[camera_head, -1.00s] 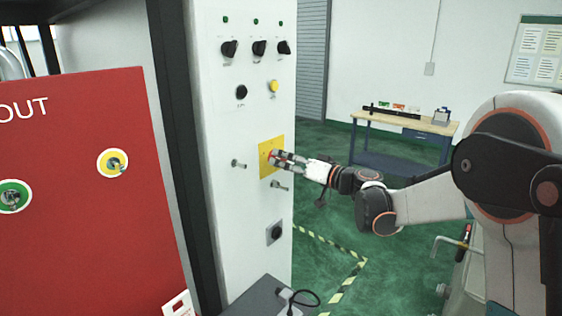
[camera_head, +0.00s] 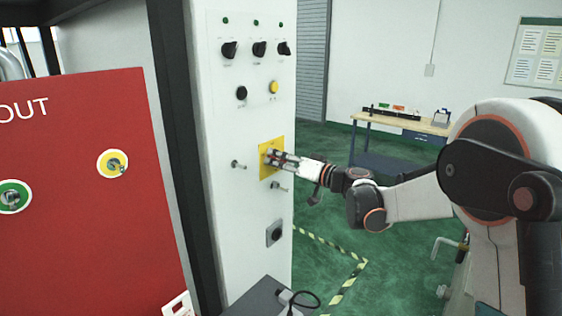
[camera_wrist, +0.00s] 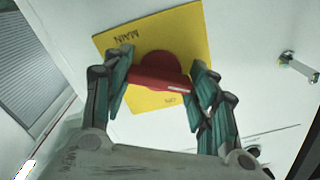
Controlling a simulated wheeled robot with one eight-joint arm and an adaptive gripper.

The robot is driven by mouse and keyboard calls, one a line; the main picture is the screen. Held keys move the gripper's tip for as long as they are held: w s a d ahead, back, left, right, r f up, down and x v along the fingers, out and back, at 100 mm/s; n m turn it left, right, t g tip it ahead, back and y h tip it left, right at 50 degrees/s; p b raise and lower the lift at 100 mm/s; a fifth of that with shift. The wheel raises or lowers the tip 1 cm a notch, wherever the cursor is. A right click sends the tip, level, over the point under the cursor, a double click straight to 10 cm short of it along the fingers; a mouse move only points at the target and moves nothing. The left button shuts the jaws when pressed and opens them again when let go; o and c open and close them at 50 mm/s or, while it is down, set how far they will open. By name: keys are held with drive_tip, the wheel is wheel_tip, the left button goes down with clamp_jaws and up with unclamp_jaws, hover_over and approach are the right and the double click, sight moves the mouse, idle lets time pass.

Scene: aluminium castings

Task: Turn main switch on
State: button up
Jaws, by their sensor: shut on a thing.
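The main switch is a red rotary handle (camera_wrist: 160,77) on a yellow plate (camera_wrist: 190,33) marked "MAIN" and "ON" in the wrist view. In the head view the yellow plate (camera_head: 264,172) is on the white cabinet front. My gripper (camera_head: 272,157) is at the plate, reaching in from the right. In the wrist view my gripper (camera_wrist: 157,84) has its two fingers on either end of the red handle, shut on it. The handle lies across the plate, slightly tilted in that view. In the head view the fingers mostly hide the handle.
The white cabinet (camera_head: 235,120) carries black knobs (camera_head: 259,49) and a yellow button (camera_head: 273,87) above the plate. Metal pegs (camera_head: 238,165) stick out near the plate. A red lockout board (camera_head: 80,200) stands left. A workbench (camera_head: 405,122) stands behind.

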drive_tip(key=shift+m, duration=0.3)
drive_tip(key=m, duration=0.5)
drive_tip(key=shift+b, duration=0.35)
drive_tip(key=m, duration=0.6)
drive_tip(key=shift+m, duration=0.3)
drive_tip(key=o, duration=1.1)
drive_tip(key=shift+c, duration=0.2)
